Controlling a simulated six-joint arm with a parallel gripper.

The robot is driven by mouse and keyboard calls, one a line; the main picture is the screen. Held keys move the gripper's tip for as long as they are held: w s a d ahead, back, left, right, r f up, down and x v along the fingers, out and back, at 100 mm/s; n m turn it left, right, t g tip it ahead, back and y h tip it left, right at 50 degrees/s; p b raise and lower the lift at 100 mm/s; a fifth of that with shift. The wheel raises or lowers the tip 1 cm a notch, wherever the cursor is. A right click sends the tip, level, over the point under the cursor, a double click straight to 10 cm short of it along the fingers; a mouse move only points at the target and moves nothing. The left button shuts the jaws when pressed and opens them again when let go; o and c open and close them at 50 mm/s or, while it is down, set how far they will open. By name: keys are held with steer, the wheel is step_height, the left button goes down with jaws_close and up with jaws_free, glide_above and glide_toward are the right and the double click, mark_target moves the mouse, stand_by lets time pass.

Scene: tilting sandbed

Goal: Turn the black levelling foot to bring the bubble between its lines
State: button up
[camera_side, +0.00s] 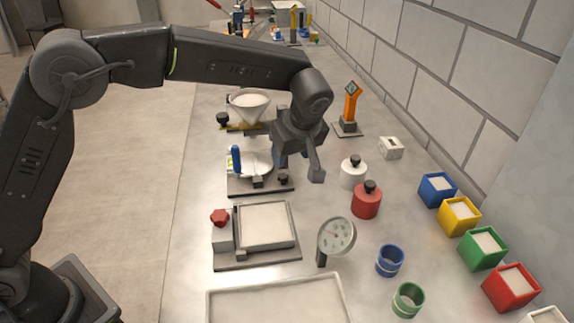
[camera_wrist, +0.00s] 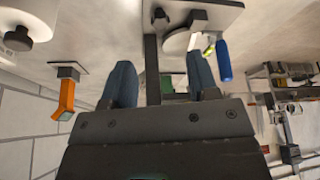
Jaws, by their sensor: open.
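My gripper (camera_side: 299,166) is open and empty, pointing down above the bench. Its two fingers also show in the wrist view (camera_wrist: 161,78). Close to the left of it in the side view is a dark base plate (camera_side: 238,188) with a white disc (camera_side: 262,163), a blue upright handle (camera_side: 236,159) and a black knob (camera_side: 283,180). Another black knob (camera_side: 222,118) sits beside the funnel stand. I cannot tell which black knob is the levelling foot. Neither is between the fingers. No bubble or lines can be made out.
Coloured bins line the right.

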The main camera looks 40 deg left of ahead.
steer(key=shift+v, duration=2.3)
steer(key=s+a+r+m+t+h, duration=0.1)
steer(key=s+a+r+m, duration=0.25)
steer(key=s, duration=0.35)
steer(key=s+a+r+m+h, duration=0.1)
steer(key=s+a+r+m, duration=0.1)
steer(key=s+a, duration=0.35)
steer(key=s+a+r+m+t+h, duration=0.1)
steer(key=s+a+r+m, duration=0.25)
steer(key=s, duration=0.35)
steer(key=s+a+f+m+t, duration=0.1)
steer(key=s+f+m, duration=0.2)
steer(key=s, duration=0.5)
steer(key=shift+s+a+f+m+t+h, duration=0.3)
steer(key=shift+a+f+h, duration=0.1)
steer(key=shift+f, duration=0.5)
